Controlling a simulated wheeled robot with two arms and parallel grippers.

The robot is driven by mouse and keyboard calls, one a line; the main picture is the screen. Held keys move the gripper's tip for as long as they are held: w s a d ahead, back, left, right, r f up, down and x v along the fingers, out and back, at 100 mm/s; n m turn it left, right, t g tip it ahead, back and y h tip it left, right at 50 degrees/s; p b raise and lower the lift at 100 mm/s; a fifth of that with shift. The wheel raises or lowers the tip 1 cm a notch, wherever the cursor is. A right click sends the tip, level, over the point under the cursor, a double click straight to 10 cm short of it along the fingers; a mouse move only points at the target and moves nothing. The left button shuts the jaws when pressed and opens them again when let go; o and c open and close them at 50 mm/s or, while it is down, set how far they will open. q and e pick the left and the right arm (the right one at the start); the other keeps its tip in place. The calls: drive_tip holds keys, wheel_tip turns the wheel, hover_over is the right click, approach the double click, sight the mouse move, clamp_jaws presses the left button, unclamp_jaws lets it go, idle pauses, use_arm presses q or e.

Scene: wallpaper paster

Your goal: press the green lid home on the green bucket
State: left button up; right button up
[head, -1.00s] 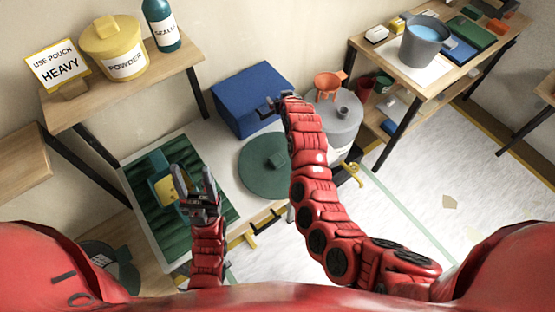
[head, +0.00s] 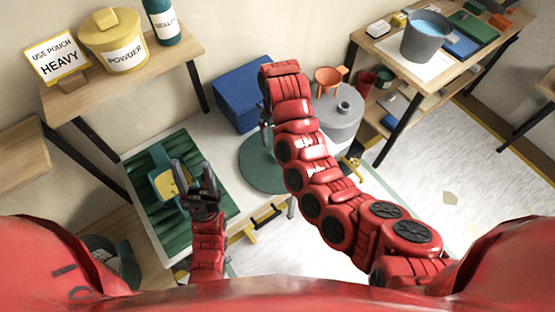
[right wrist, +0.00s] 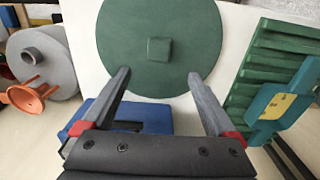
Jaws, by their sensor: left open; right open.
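The green lid (head: 258,172), a round disc, lies flat at the middle of the white work surface in the head view, partly covered by my right arm. In the right wrist view the lid (right wrist: 125,45) has a square knob at its centre. My right gripper (right wrist: 158,78) is open and empty, its fingertips in front of the lid's near edge; the gap to it is unclear. In the head view this gripper is mostly hidden by its arm. The bucket's wall under the lid cannot be made out. My left gripper (head: 192,167) is open by a teal-and-yellow tool (head: 167,184).
The tool is on a green ribbed tray (head: 150,215). Shelves (head: 185,52) rise left; another table (head: 375,65) stands right.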

wheel_tip(320, 180, down, 2)
drive_tip(key=shift+f+b, duration=0.25)
drive_tip(key=shift+b, duration=0.15)
wheel_tip(320, 180, down, 4)
drive_tip(key=shift+r+p, duration=0.1)
drive_tip(key=shift+p, duration=0.7)
drive_tip(key=shift+d+f+p, duration=0.1)
drive_tip(key=shift+f+p, duration=0.5)
drive_tip(key=shift+f, duration=0.15)
wheel_tip(320, 180, down, 4)
drive_tip(key=shift+d+r+p, duration=0.1)
drive_tip(key=shift+r+p, duration=0.1)
drive_tip(key=shift+p, duration=0.3)
drive_tip(key=shift+f, duration=0.3)
drive_tip(key=shift+c, duration=0.3)
clamp_jaws()
